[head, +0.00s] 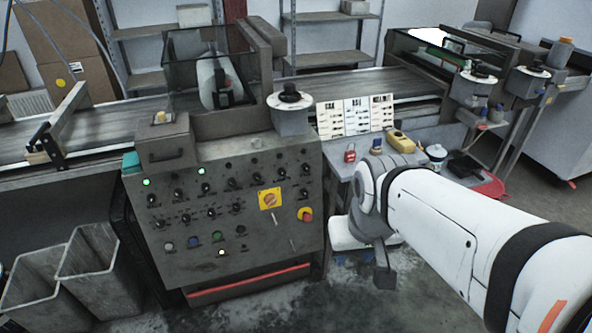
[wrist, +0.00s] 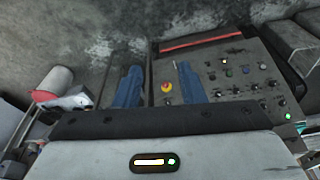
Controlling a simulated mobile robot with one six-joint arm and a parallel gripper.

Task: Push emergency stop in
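The emergency stop (head: 304,214) is a red button on a yellow round base at the right edge of the grey control panel (head: 180,255). In the wrist view the emergency stop (wrist: 166,88) appears between the two blue fingers of my gripper (wrist: 158,82), closer to the right-hand finger. My gripper is open, with nothing between its fingers, and apart from the button. In the head view the gripper end (head: 383,270) is right of the panel and lower than the button; its fingers are hard to make out. I cannot tell whether the button is in or out.
A yellow rotary switch (head: 270,199) sits left of the button, among several knobs and lamps. A small side table (head: 345,168) with a red padlock (head: 350,154) and a yellow device (head: 401,141) stands right of the panel. Grey bins (head: 90,262) stand at left.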

